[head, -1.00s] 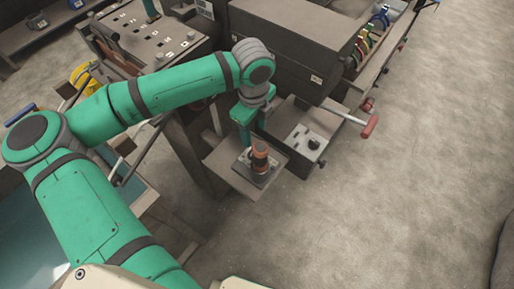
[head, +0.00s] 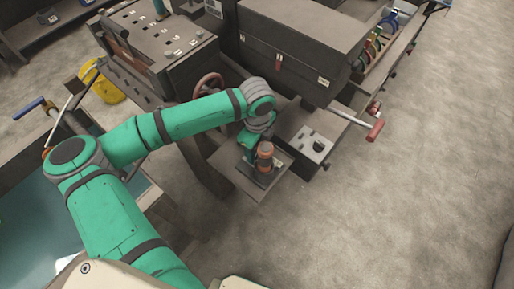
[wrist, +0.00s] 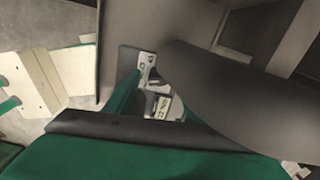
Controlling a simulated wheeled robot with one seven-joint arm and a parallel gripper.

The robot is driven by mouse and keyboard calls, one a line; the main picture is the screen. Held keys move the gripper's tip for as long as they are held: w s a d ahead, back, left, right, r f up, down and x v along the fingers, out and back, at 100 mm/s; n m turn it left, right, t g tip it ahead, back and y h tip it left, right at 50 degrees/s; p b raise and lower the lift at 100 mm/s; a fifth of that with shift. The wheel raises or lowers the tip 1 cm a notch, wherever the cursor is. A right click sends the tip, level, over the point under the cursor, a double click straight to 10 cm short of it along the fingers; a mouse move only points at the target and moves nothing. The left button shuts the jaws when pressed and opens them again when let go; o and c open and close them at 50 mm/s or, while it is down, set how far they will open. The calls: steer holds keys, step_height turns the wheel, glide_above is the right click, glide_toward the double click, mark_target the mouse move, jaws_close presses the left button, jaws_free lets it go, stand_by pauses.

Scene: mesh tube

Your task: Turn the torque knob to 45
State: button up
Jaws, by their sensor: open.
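A black knob (head: 318,147) sits on a pale panel on top of a grey box in the head view, right of my gripper. An orange-brown upright cylinder (head: 265,153) stands on a small plate on a low shelf (head: 258,190). I cannot read a scale, so I cannot tell which of these is the torque knob or its setting. My gripper (head: 249,152) is open, low over the shelf, close beside the cylinder's left side. I cannot tell whether they touch. In the wrist view, a large dark rounded shape hides much, and small pale labels (wrist: 163,105) show past the green finger.
A red-handled lever (head: 374,130) sticks out right of the grey box. A long dark cabinet (head: 290,50) stands behind, and a red handwheel (head: 209,85) is behind my arm. A slotted console (head: 160,45) stands at the back left. The floor on the right is clear.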

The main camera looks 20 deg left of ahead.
steer(key=shift+c, duration=0.5)
steer(key=c, duration=0.9)
steer(key=shift+m, duration=0.4)
steer(key=m, duration=0.4)
steer(key=shift+m, duration=2.7)
